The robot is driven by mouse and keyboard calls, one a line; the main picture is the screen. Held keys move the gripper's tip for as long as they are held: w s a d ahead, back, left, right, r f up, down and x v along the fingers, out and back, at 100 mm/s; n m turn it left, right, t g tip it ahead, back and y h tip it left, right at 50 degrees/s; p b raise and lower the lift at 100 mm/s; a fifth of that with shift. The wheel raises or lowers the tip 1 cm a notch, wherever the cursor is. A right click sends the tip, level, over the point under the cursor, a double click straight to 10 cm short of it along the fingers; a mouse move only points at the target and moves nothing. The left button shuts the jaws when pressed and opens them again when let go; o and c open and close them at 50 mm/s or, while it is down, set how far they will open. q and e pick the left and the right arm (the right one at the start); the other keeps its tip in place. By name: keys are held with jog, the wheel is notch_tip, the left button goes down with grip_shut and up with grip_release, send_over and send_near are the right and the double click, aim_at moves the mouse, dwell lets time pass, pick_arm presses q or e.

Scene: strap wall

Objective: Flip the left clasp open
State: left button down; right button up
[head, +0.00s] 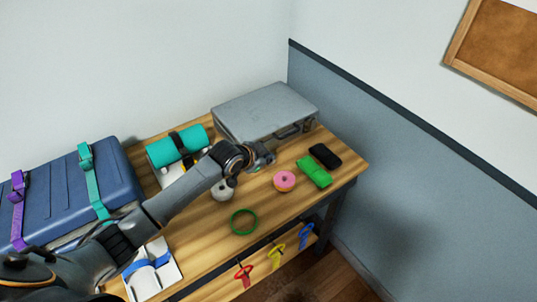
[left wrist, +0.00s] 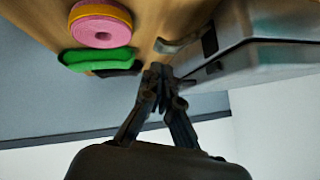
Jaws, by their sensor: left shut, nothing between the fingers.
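A closed grey hard case (head: 262,108) lies flat at the back of the wooden table, its handle (head: 290,131) on the front side. In the left wrist view the case (left wrist: 265,62) is tilted and fills the right, with a small dark fitting (left wrist: 214,68) on its side near my fingers. I cannot tell for sure whether this is the left clasp or how it stands. My left gripper (head: 267,158) is in front of the case's front left part and covers some of it. Its fingers (left wrist: 158,72) are shut and empty in the left wrist view. My right gripper is not in view.
Right of my gripper lie a pink ring roll (head: 285,181), a green bundle (head: 314,172) and a black object (head: 325,155). A green ring (head: 243,221) lies nearer. A teal roll (head: 177,147) and a blue suitcase (head: 62,197) stand left. A grey-blue wall panel rises behind.

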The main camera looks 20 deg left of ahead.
pick_arm(q)
jog(key=shift+r, duration=0.3)
jog(key=shift+a+f, duration=0.1)
jog(key=shift+w+a+f, duration=0.2)
jog(key=shift+w+a, duration=0.25)
jog(key=shift+a, duration=0.05)
jog(key=shift+w+a, duration=0.1)
jog(key=shift+a+r, duration=0.1)
jog(key=shift+r, duration=0.05)
jog(key=shift+w, duration=0.1)
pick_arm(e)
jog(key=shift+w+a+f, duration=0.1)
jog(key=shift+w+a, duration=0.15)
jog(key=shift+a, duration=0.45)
pick_arm(q)
jog(key=shift+a, duration=0.15)
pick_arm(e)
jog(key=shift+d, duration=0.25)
